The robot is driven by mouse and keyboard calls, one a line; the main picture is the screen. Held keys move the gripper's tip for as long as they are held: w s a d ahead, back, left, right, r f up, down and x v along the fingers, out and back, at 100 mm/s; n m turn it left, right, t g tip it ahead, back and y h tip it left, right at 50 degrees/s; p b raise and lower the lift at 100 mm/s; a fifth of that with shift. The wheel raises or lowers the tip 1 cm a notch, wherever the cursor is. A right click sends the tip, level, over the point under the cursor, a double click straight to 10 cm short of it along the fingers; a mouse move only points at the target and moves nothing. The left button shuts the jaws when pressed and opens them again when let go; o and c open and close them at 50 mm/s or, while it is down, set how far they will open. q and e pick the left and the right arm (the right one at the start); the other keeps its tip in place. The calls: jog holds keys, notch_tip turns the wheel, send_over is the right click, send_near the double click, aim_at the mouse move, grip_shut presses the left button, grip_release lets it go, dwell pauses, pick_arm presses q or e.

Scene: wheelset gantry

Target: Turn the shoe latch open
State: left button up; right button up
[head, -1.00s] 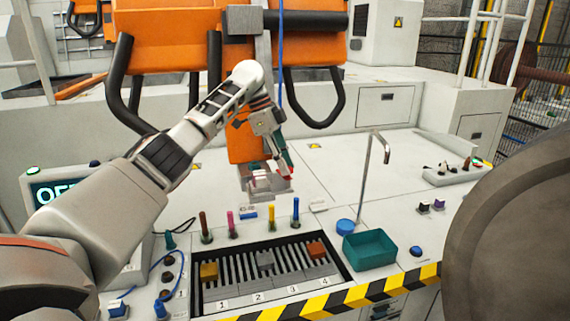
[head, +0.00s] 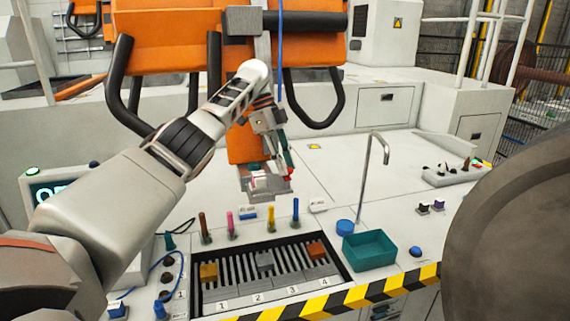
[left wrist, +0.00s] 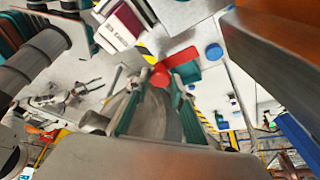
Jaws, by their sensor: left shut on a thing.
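The shoe latch seems to be the part with a red knob (left wrist: 160,75), which shows between the fingertips in the left wrist view. In the head view a small red part (head: 290,172) shows at the fingertips, beside a grey metal block (head: 268,188) under the orange hanging arm (head: 245,145). My left gripper (head: 284,163) reaches down there and is shut on the red knob. Its teal-padded fingers (left wrist: 158,100) frame the knob in the wrist view. The rest of the latch is mostly hidden by the gripper, so its angle is hard to tell. My right gripper is not in view.
A slotted tray (head: 344,283) with coloured blocks and several upright coloured pegs stand in front. A teal bin (head: 369,250) and a thin bent metal pipe (head: 367,175) are to the right. A large dark rounded body (head: 515,240) fills the right edge.

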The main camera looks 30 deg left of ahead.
pick_arm(q)
jog(key=o, duration=1.1)
jog(key=shift+n, duration=0.3)
